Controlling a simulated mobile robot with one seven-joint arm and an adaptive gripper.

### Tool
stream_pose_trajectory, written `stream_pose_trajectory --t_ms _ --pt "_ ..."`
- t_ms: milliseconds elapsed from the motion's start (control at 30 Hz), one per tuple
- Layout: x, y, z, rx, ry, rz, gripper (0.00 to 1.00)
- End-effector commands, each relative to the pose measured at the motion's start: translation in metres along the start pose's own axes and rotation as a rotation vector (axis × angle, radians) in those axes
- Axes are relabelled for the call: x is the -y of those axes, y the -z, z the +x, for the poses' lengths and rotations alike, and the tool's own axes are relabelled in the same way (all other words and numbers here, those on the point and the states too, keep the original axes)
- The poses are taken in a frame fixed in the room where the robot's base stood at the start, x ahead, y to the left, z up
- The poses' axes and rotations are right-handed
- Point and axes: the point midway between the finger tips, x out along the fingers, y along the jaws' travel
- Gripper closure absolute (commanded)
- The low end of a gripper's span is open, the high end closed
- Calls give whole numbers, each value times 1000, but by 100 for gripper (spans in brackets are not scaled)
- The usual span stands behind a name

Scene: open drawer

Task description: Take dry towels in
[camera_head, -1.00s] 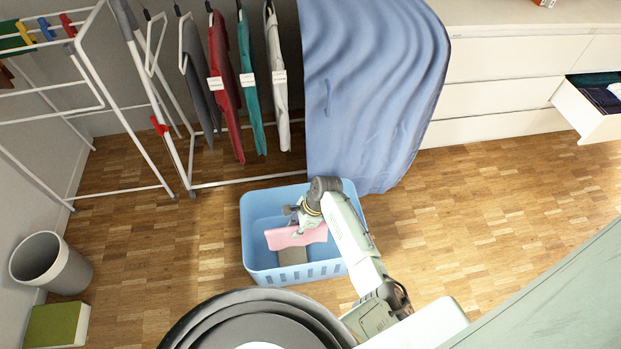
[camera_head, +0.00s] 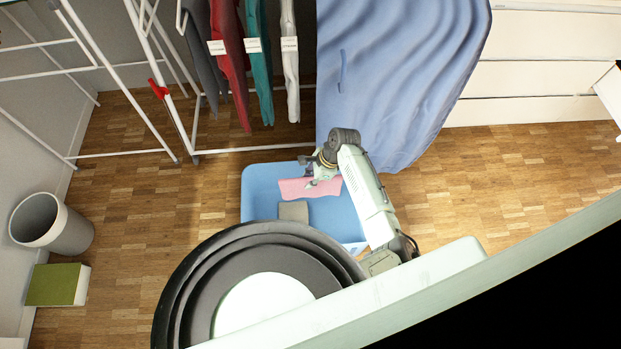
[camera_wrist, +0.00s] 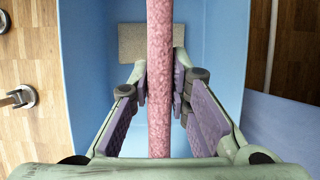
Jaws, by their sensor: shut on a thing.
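A pink towel (camera_head: 308,188) hangs from my gripper (camera_head: 324,172) over the blue basket (camera_head: 262,183). In the wrist view the pink towel (camera_wrist: 159,55) runs edge-on between the two fingers of my gripper (camera_wrist: 160,88), which are shut on it. A grey-beige folded piece (camera_head: 293,211) lies on the floor of the basket; it also shows in the wrist view (camera_wrist: 138,43). I cannot tell whether the pink towel touches the basket floor.
A drying rack (camera_head: 185,130) with grey, red, teal and white cloths on hangers stands behind. A large blue sheet (camera_head: 390,80) hangs beside them. White drawers (camera_head: 530,60) are at the back right. A bin (camera_head: 50,223) and green box (camera_head: 58,284) stand at the left.

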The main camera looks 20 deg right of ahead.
Motion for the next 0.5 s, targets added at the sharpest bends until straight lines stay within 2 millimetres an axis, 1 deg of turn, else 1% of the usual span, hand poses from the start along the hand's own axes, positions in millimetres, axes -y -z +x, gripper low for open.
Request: stream_pose_trajectory --t_ms 33,200,333,500 --pt "0 6 11 -1 1 0 100" --pt "0 13 29 -1 0 -1 100" --pt "0 16 37 -1 1 0 100" --pt "0 16 39 0 0 1 100"
